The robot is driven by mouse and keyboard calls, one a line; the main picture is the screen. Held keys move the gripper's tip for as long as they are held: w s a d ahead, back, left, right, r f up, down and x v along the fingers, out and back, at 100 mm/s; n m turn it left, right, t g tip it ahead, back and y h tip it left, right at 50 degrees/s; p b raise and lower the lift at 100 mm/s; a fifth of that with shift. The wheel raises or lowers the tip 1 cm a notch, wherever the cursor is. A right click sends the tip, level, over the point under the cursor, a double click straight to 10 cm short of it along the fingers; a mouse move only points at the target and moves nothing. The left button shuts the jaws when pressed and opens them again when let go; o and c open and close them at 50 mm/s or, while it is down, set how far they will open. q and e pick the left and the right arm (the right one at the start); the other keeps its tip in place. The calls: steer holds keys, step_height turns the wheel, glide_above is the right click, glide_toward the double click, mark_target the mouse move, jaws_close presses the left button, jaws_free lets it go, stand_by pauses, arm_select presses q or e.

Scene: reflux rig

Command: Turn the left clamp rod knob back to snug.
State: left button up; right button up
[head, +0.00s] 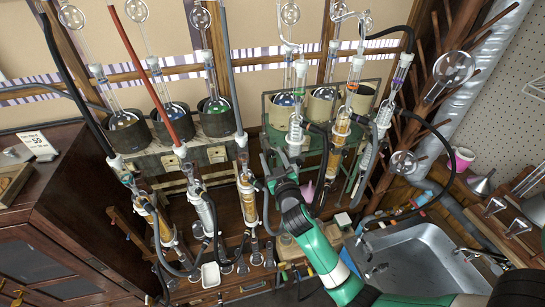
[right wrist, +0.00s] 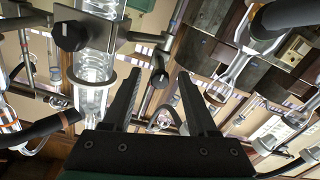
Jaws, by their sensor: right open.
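My right gripper (head: 274,163) is open, with its arm coming in from the lower right to the middle of the glassware rig. In the right wrist view its two dark fingers (right wrist: 159,82) stand apart. A dark rod with a round knob-like end (right wrist: 159,78) shows between the fingertips; I see no grip on it and cannot tell its depth. Another black knob (right wrist: 70,36) sits on a clamp at the glass condenser (right wrist: 92,65), left of the fingers. I cannot tell which is the left clamp rod knob. The knobs are too small to make out in the head view.
Condensers and flasks in heating wells crowd both sides: a left block (head: 216,154) and a right green frame (head: 274,111). Dark hoses hang around the gripper. A metal sink (head: 410,255) lies at lower right, a wooden cabinet (head: 60,215) at left.

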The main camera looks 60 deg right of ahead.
steer(key=shift+c, duration=0.2)
jaws_close()
steer(key=shift+n, duration=0.4)
steer(key=n+p, duration=0.2)
steer(key=n, duration=0.3)
steer(key=shift+r, duration=0.1)
steer(key=n+p, duration=0.2)
steer(key=n, duration=0.4)
stand_by(0.5)
steer(key=shift+o, duration=0.2)
jaws_free()
